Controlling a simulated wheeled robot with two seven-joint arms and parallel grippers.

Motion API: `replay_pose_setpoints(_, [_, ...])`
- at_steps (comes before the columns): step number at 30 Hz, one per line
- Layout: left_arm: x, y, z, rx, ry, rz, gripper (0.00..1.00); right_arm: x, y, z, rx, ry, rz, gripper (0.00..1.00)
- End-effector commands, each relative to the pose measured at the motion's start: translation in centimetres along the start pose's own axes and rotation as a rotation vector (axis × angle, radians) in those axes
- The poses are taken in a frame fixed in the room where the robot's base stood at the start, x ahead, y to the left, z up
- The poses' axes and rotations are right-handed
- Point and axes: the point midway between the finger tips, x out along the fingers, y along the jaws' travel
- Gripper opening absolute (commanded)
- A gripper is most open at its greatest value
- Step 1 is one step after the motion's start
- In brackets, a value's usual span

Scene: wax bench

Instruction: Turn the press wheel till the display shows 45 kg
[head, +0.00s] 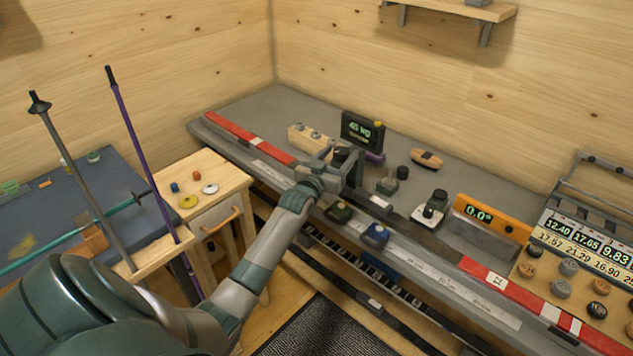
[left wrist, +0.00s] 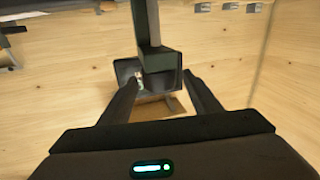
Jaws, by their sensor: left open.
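The display (head: 362,131) is a dark box standing at the back of the bench. Its small green digits appear to read 45 kg. The dark grey-green press (head: 348,168) stands on the bench just in front of it. My left gripper (head: 322,178) is at the press's left side, and its hand partly covers it. In the left wrist view, the open left gripper (left wrist: 161,80) has its fingers on either side of a dark block on a post (left wrist: 148,25). I cannot tell whether they touch it. I cannot make out the wheel clearly. My right gripper is out of view.
Red-and-white ski (head: 245,136) parts lie along the bench front. Several small blocks and tools, including a blue block (head: 375,235), stand near the press. Ski poles (head: 140,165) rise at left.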

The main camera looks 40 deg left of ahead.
Motion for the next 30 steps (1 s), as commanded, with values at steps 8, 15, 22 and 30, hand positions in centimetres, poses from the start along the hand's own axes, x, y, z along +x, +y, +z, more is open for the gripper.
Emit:
replay_pose_setpoints(8, [-4.3,0.0,0.3,-0.001,0.0,0.0,0.57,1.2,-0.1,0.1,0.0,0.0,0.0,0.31])
replay_pose_setpoints(15, [-8.7,-0.1,0.3,0.001,0.0,-0.001,0.57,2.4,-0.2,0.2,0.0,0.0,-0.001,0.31])
replay_pose_setpoints(22, [-12.8,0.0,0.2,0.0,0.002,-0.001,0.57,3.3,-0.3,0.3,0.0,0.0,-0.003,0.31])
replay_pose_setpoints(30, [-15.2,0.0,0.0,0.0,0.002,-0.001,0.57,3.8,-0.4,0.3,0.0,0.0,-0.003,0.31])
